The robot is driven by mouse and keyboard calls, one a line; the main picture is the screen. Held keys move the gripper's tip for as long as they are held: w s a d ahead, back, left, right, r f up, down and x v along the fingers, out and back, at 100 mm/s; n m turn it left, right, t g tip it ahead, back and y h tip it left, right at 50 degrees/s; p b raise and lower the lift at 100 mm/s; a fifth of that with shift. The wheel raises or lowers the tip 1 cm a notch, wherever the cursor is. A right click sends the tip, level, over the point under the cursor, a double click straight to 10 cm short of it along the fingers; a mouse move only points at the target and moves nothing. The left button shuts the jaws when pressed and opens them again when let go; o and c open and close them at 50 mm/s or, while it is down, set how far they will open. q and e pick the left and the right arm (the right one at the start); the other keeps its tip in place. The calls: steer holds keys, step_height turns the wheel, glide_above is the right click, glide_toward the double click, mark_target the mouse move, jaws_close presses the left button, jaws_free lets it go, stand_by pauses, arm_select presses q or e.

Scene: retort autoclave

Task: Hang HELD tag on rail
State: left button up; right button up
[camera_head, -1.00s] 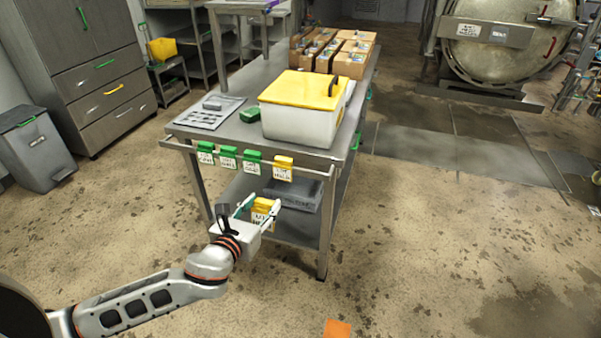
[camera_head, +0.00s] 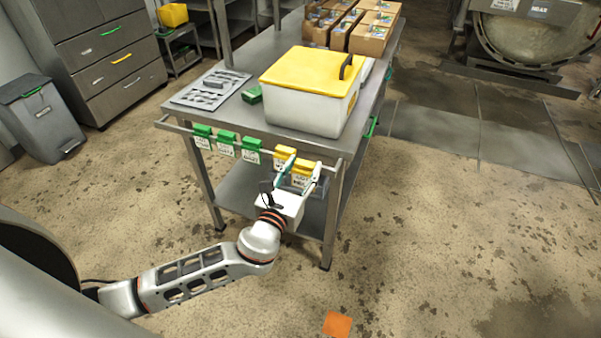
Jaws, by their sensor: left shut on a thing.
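My left gripper (camera_head: 302,169) is shut on a yellow tag with a white label, the held tag (camera_head: 304,167). It holds this tag upright at the right part of the rail (camera_head: 172,127) along the table's front edge. I cannot tell whether the tag touches the rail or is just in front of it. Another yellow tag (camera_head: 282,152) hangs on the rail directly left of the held one, partly behind a finger. Three green tags (camera_head: 227,138) hang further left. My right gripper is not in view.
A white bin with a yellow lid (camera_head: 312,92) stands on the steel table (camera_head: 222,112), with a green block (camera_head: 252,95) and a grey tray (camera_head: 190,97) beside it. Cardboard boxes (camera_head: 371,38) stand behind. An orange marker (camera_head: 337,324) lies on open floor.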

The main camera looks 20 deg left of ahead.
mark_target(307, 161)
arm_select(q)
steer(key=shift+w, duration=0.65)
steer(key=shift+w+f+b, duration=0.1)
steer(key=shift+w+b, duration=0.45)
steer(key=shift+w, duration=0.4)
steer(key=shift+w+d+b, duration=0.1)
steer(key=shift+w+b, duration=0.25)
steer(key=shift+w, duration=0.55)
steer(key=w, duration=0.1)
steer(key=w+f+b, duration=0.1)
steer(key=shift+w+f, duration=0.1)
steer(key=shift+w, duration=0.2)
steer(key=shift+b, duration=0.3)
steer(key=shift+p, duration=0.45)
steer(key=shift+f+b, duration=0.9)
steer(key=shift+f, duration=0.55)
